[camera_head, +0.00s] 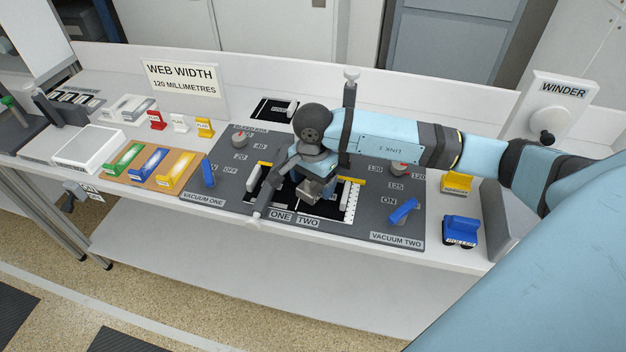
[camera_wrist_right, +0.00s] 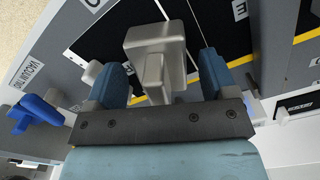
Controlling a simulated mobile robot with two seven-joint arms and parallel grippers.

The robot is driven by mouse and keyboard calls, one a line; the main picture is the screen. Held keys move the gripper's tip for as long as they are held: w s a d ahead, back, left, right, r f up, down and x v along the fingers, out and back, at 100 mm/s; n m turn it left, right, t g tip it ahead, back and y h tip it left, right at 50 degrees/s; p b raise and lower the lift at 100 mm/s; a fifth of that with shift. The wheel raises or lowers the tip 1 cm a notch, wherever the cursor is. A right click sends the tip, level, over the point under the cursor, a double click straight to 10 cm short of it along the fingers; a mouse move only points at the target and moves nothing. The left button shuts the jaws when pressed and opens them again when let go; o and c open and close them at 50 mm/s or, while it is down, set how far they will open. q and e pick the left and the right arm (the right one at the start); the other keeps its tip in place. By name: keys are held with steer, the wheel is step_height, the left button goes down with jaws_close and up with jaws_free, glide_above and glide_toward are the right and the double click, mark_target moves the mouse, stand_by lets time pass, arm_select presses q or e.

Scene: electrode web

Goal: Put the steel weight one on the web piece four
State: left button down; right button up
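A grey metal block (camera_wrist_right: 155,55), which looks like a steel weight, stands over the black web in the middle of the bench. In the head view it shows as a small metallic shape (camera_head: 310,188) under my right gripper (camera_head: 318,178). In the right wrist view the blue fingers of my right gripper (camera_wrist_right: 168,85) stand on either side of the block, with gaps visible. No number on the block can be read. Labels ONE and TWO (camera_head: 308,222) lie at the front edge of the web. No label reading four is legible. My left gripper is out of view.
Blue levers stand at VACUUM ONE (camera_head: 208,173) and VACUUM TWO (camera_head: 402,211). A black sheet (camera_head: 268,107) lies behind the web. A dark post (camera_head: 349,105) rises behind my right wrist. A blue roller block (camera_head: 461,231) and the winder (camera_head: 553,108) are at the right.

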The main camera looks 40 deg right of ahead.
steer(key=shift+r, duration=0.2)
step_height(320, 180, up, 12)
steer(key=shift+f, duration=0.2)
steer(key=shift+r, duration=0.5)
